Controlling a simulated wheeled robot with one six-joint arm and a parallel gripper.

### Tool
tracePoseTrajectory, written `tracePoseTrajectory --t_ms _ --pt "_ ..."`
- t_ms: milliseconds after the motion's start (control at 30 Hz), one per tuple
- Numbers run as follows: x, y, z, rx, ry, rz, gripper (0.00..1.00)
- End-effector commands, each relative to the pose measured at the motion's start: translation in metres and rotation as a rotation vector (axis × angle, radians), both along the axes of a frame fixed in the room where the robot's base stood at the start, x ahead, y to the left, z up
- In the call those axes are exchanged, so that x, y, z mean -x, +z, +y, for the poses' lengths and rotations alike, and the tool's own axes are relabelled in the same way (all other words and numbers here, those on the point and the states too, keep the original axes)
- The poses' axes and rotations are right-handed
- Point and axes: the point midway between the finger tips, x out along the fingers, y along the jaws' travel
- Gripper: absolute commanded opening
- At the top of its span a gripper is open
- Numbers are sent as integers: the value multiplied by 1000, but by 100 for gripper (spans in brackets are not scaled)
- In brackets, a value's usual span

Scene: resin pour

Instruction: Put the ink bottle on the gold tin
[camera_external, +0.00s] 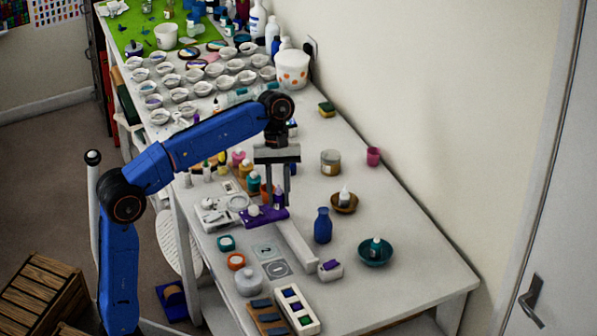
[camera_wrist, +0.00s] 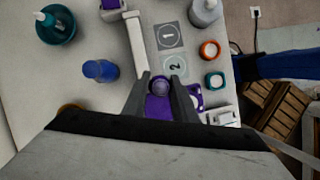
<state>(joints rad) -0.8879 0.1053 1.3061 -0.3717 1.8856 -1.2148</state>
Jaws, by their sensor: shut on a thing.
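My gripper (camera_external: 280,200) points down over the left-middle of the table, its fingers closed around a small purple bottle (camera_external: 278,198), which I take as the ink bottle. In the wrist view the purple bottle (camera_wrist: 158,106) sits between my two fingertips (camera_wrist: 160,88), with its round cap toward the tips. Whether its base touches anything below is hard to tell. A round gold-brown container (camera_external: 331,162), likely the gold tin, stands to the right of and behind my gripper, apart from it. I cannot make it out in the wrist view.
A blue bottle (camera_external: 323,226), a brown bowl (camera_external: 344,203) and a teal bowl (camera_external: 375,253) stand to the right. A purple stand (camera_external: 263,217) and a long white bar (camera_external: 296,243) lie close to my gripper. A pink cup (camera_external: 373,156) is near the wall. Many white cups fill the back.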

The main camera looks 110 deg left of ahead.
Motion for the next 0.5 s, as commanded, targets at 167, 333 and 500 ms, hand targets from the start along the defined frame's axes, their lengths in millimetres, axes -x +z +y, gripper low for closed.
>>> tracePoseTrajectory --t_ms 167,333,500 --pt "-23 11 73 -1 281 -1 3" --pt "-37 20 142 -2 559 -3 3" --pt "-44 24 210 -2 839 -1 3"
